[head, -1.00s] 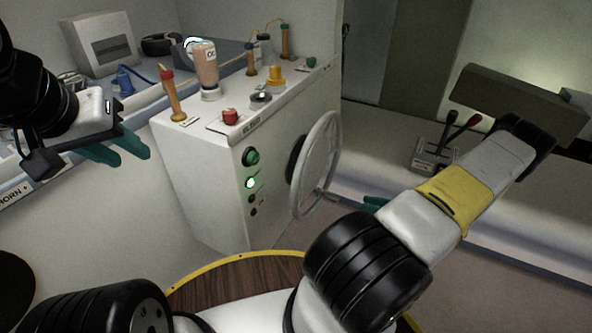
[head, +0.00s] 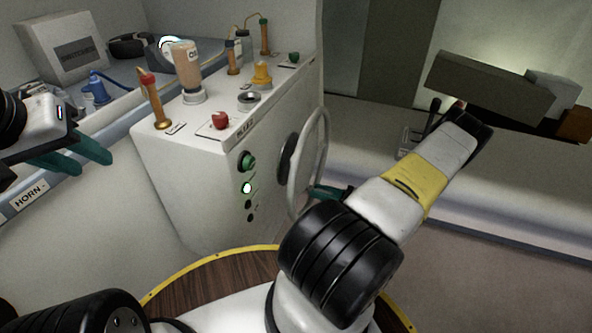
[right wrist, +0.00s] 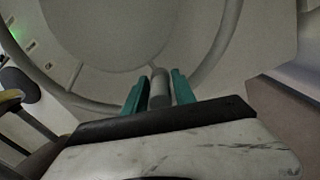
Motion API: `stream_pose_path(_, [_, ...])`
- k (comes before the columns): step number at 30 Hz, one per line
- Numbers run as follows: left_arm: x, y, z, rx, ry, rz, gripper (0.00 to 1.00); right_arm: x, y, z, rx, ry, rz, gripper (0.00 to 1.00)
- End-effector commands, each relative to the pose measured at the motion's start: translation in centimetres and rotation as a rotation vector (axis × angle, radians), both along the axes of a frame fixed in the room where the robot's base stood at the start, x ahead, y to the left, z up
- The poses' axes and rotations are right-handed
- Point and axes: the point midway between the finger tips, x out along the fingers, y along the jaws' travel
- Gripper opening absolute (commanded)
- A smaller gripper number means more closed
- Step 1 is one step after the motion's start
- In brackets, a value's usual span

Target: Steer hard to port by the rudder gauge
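The grey steering wheel (head: 309,165) stands on the side face of the white console (head: 190,190), seen nearly edge-on. My right gripper (head: 327,192) is at the wheel's lower near side. In the right wrist view, its green fingers (right wrist: 159,92) stand on either side of a grey cylindrical knob (right wrist: 159,88) at the wheel rim (right wrist: 215,55). They look slightly apart from it. A round dial (head: 249,97) lies on the console top; its reading is too small to make out. My left gripper (head: 74,156) is open and empty at the left, over the bench edge.
The console top carries a red knob (head: 220,120), a yellow knob (head: 262,73), a bottle (head: 188,70) and several upright wooden handles (head: 154,100). A green button (head: 247,161) and lit lamp (head: 246,188) are on its face. Levers (head: 432,115) stand behind my right arm.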

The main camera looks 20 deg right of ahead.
Motion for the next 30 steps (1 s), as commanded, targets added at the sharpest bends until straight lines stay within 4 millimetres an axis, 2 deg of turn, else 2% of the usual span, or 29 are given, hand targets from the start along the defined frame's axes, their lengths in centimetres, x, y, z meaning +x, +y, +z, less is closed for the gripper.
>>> stream_pose_path(6, [0.0, 0.0, 0.0, 0.0, 0.0, 0.0, 0.36, 1.4, 1.4, 0.0, -0.001, -0.001, 0.0, 0.32])
stream_pose_path(15, [0.0, 0.0, 0.0, 0.0, 0.0, 0.0, 0.36, 1.6, 1.6, 0.0, -0.002, 0.0, -0.001, 0.32])
stream_pose_path(16, [0.0, 0.0, 0.0, 0.0, 0.0, 0.0, 0.36, 1.6, 1.6, 0.0, -0.002, 0.0, -0.001, 0.3])
stream_pose_path(21, [0.0, 0.0, 0.0, 0.0, 0.0, 0.0, 0.36, 1.6, 1.6, 0.0, -0.002, 0.0, -0.001, 0.0])
stream_pose_path(30, [0.0, 0.0, 0.0, 0.0, 0.0, 0.0, 0.36, 1.6, 1.6, 0.0, -0.002, 0.0, -0.001, 0.0])
